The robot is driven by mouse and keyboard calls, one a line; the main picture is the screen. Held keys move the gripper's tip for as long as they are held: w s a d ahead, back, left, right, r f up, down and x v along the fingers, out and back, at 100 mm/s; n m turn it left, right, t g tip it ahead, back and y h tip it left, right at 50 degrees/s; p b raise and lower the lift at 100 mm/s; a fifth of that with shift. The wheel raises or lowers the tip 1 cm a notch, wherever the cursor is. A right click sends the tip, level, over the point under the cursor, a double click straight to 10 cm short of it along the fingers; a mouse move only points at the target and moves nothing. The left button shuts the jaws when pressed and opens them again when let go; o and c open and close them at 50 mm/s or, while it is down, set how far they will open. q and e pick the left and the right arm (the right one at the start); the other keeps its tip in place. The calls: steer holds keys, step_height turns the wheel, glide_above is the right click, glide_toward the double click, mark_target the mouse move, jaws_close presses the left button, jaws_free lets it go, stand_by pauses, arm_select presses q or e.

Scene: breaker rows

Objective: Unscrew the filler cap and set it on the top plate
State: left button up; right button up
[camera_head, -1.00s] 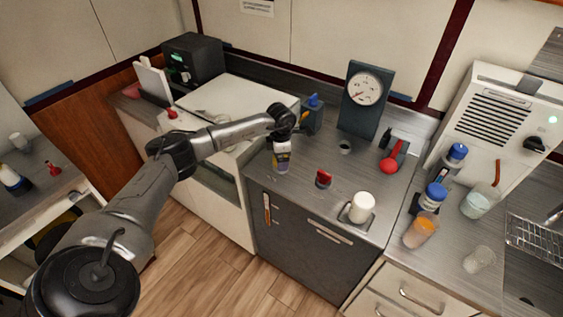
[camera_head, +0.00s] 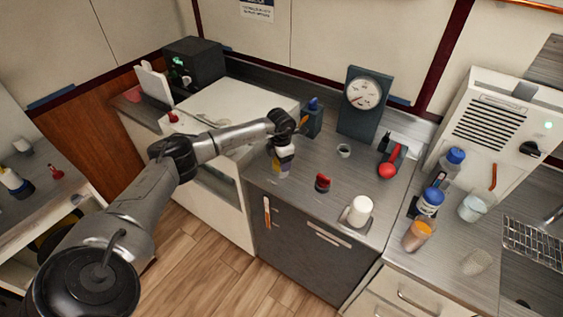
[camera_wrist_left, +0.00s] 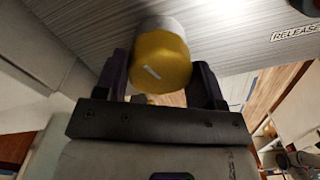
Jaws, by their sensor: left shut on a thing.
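My left gripper (camera_head: 279,168) points down over the left part of the steel top plate (camera_head: 300,205). In the left wrist view its two dark fingers (camera_wrist_left: 163,82) are on either side of the yellow filler cap (camera_wrist_left: 160,65), shut on it. The cap has a short white mark on its face. A pale grey round part (camera_wrist_left: 161,24) shows directly beyond the cap; I cannot tell whether the cap is still joined to it. In the head view the gripper mostly hides the cap. My right gripper is not in view.
A red-and-black knob (camera_head: 322,183), a white cylinder (camera_head: 360,210) and a small round cup-like fitting (camera_head: 344,151) stand on the plate. A red-balled lever (camera_head: 388,171) and a gauge (camera_head: 362,94) are behind. Bare plate lies between the knob and the fitting.

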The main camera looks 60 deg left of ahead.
arm_select(q)
steer(key=n+p, duration=0.2)
steer(key=n, duration=0.2)
steer(key=shift+r, duration=0.2)
steer(key=n+p, duration=0.2)
steer(key=n, duration=0.2)
steer(key=shift+n, duration=0.3)
steer(key=n+p, duration=0.1)
steer(key=n, duration=0.1)
steer(key=shift+n, duration=0.3)
steer(key=shift+f+n+p, duration=0.2)
steer(key=shift+n+p, duration=0.45)
steer(key=shift+n, duration=0.45)
